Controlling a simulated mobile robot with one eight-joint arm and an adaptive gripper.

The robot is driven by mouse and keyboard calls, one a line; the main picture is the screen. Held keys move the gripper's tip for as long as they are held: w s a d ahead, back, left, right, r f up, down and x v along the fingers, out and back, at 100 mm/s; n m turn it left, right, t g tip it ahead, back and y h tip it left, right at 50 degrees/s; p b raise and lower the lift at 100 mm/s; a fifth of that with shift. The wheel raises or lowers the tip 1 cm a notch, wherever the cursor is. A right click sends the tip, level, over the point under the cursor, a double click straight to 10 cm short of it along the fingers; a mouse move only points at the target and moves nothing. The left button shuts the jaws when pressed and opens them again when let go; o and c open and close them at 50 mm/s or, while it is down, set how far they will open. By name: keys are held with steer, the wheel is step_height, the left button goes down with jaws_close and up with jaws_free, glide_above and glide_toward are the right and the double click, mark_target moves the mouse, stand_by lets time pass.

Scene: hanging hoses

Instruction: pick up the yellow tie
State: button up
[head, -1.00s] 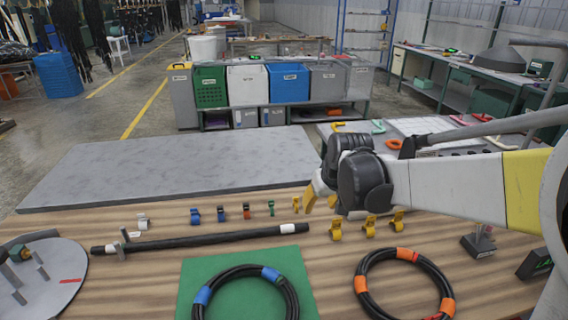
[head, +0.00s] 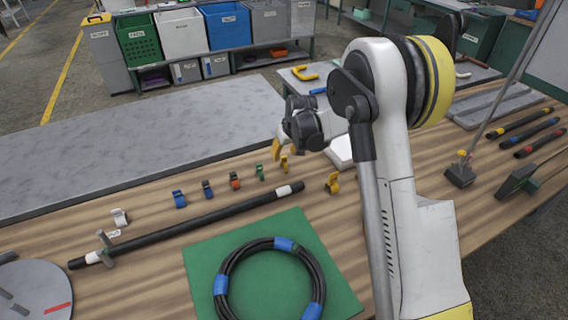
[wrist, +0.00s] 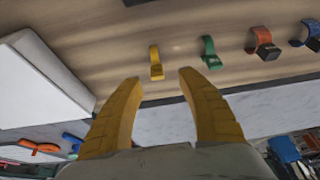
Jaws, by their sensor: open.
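A small yellow tie (head: 284,164) lies on the wooden table at the right end of a row of ties, beside the green tie (head: 260,172). In the wrist view the yellow tie (wrist: 156,64) shows just beyond my fingertips, roughly centred between them. My gripper (head: 280,149) has yellow fingers, spread apart and empty in the wrist view (wrist: 159,77). No contact with the tie shows. A larger yellow tie (head: 333,183) lies nearer, to the right. My arm hides part of the table right of it.
Orange (head: 235,181) and blue ties (head: 179,198) continue the row leftward. A black hose (head: 200,222) lies in front of them. A coiled hose (head: 232,262) rests on a green mat (head: 340,288). A grey slab (head: 130,150) lies behind the row.

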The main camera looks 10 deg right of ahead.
mark_target(284, 157)
steer(key=b+x, duration=0.2)
steer(key=x, duration=0.3)
steer(key=shift+w+d, duration=0.1)
steer(key=shift+d, duration=0.1)
steer(key=shift+r, duration=0.15)
steer(key=c, duration=0.9)
steer(key=shift+o, duration=0.2)
step_height(284, 157, up, 4)
steer(key=shift+p, duration=1)
steer(key=d+r+p, duration=0.1)
steer(key=d+r, duration=0.1)
steer(key=d, duration=0.2)
steer(key=s+d+r+p, duration=0.1)
steer(key=d+r, duration=0.1)
steer(key=d, duration=0.1)
steer(key=d+r+p, duration=0.1)
steer(key=d+r, duration=0.2)
steer(key=d, duration=0.1)
steer(key=shift+s+d, duration=0.25)
steer(key=shift+d, duration=0.05)
steer(key=shift+c, duration=0.4)
jaws_close()
